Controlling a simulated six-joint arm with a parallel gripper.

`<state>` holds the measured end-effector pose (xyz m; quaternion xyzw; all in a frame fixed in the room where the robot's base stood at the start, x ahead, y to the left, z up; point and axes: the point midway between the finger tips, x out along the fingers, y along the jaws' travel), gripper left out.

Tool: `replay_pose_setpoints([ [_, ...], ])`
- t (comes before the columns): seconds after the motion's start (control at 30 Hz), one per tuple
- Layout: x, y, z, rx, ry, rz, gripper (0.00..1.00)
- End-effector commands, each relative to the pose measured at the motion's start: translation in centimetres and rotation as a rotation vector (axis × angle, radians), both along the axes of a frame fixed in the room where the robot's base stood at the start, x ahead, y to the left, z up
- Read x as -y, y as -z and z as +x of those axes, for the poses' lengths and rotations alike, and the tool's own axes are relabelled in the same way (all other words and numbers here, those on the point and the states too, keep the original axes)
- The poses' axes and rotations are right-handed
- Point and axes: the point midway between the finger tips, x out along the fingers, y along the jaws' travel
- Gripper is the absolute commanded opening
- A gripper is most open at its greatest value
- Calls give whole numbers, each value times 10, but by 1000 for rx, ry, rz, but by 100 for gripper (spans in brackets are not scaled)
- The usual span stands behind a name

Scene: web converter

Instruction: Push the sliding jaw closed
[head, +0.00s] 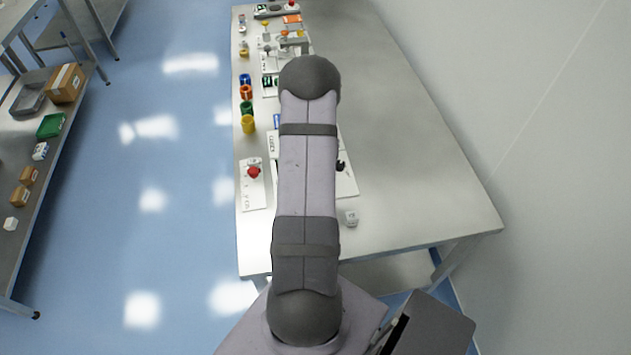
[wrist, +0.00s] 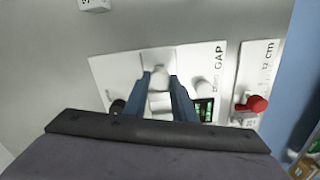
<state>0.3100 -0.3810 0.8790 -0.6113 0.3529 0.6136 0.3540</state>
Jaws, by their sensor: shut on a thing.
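In the wrist view, my gripper (wrist: 162,80) has its two blue fingers on either side of white parts on a white panel (wrist: 118,70) marked GAP. Its jaws are shut on a white block (wrist: 160,103) between the fingers. A rounded white piece shows just beyond it, near the fingertips. I cannot tell clearly which of these is the sliding jaw. Another white post (wrist: 201,86) stands to the right, above a small green-lit display (wrist: 205,109). A black knob (wrist: 117,107) is left of the fingers. In the head view my arm hides the gripper and most of the panel (head: 347,185).
A panel marked 12 cm with a red knob (wrist: 256,103) lies to the right in the wrist view; the red knob (head: 254,172) also shows in the head view. A white cube (head: 351,217) sits near the table's front. The table's right side is clear.

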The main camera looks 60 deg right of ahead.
Motion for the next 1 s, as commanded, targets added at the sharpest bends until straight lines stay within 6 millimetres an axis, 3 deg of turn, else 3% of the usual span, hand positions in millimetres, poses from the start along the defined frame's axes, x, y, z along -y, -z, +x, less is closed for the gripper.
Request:
replay_pose_setpoints([
  [0.2, 23, 2, 22, 6, 1, -9, 0],
  [0.63, 29, -3, 28, 9, 0, -12, 0],
  [0.67, 29, -3, 28, 10, 0, -13, 31],
  [0.7, 29, -3, 28, 10, 0, -14, 41],
  [1.0, 27, -2, 26, 5, 0, -6, 43],
])
